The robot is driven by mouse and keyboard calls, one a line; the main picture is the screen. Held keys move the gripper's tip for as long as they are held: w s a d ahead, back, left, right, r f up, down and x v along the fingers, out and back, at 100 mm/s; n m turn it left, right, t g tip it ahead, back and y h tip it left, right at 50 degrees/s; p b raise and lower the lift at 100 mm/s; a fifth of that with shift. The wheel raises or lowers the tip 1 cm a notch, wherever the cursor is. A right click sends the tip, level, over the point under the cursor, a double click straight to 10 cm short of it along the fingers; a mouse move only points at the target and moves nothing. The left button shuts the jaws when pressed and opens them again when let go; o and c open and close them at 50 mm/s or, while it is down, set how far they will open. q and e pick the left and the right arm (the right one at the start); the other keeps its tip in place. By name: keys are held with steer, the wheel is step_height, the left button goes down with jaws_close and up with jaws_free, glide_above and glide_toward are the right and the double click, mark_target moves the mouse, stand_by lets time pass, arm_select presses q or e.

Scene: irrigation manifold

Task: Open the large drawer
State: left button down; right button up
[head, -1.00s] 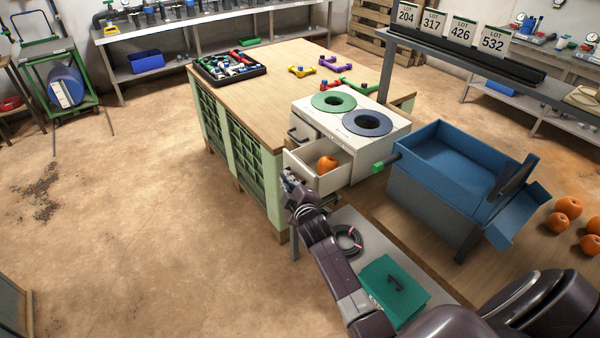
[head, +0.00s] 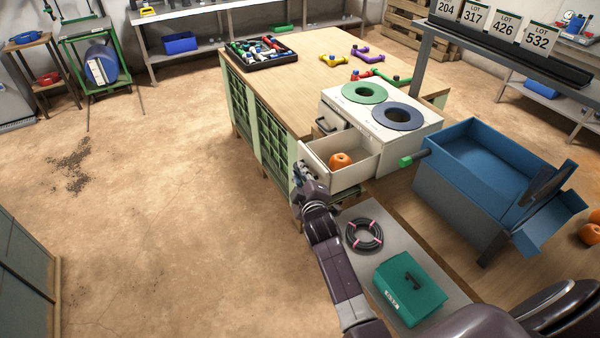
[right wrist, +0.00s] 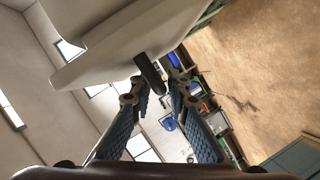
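The large drawer (head: 345,180) stands pulled out of the white cabinet (head: 400,146), under its green and dark blue rings. An orange round fruit (head: 341,160) lies inside it. My right gripper (head: 302,174) is at the drawer's front. In the right wrist view, the dark handle (right wrist: 150,73) sits between the tips of my right fingers, which look closed on it; contact on the far finger is hard to see. The drawer's pale front is just above the handle there. A second front with a dark handle (head: 324,126) beside it is shut. My left gripper is not in view.
A blue bin (head: 465,190) stands right of the cabinet. A coiled black hose (head: 364,234) and a green case (head: 410,288) lie on a grey surface below the drawer. The wooden workbench (head: 310,70) is behind. Open floor lies to the left.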

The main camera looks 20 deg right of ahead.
steer(key=v, duration=1.2)
stand_by(0.3)
steer(key=s+a+f+m+g+y, duration=0.1)
steer(key=s+a+f+g, duration=0.3)
steer(key=f, duration=0.7)
steer(key=s+a+f+y, duration=0.1)
steer(key=s+f, duration=0.4)
steer(key=f, duration=0.6)
steer(key=s+a+f+m+g+y, duration=0.1)
steer(key=s+a+f+g, duration=0.3)
steer(key=f, duration=0.7)
steer(key=s+d+f+m+g, duration=0.1)
steer(key=s+f, duration=0.5)
steer(key=s, duration=0.6)
steer(key=s+d+f+m+g, duration=0.2)
steer(key=s+f, duration=0.5)
steer(key=s, duration=0.4)
steer(key=s+d+f+m+g, duration=0.1)
steer(key=s+d+f+g, duration=0.1)
steer(key=s+f, duration=0.5)
steer(key=s+g+b, duration=0.1)
steer(key=s, duration=0.4)
steer(key=shift+s+d, duration=0.35)
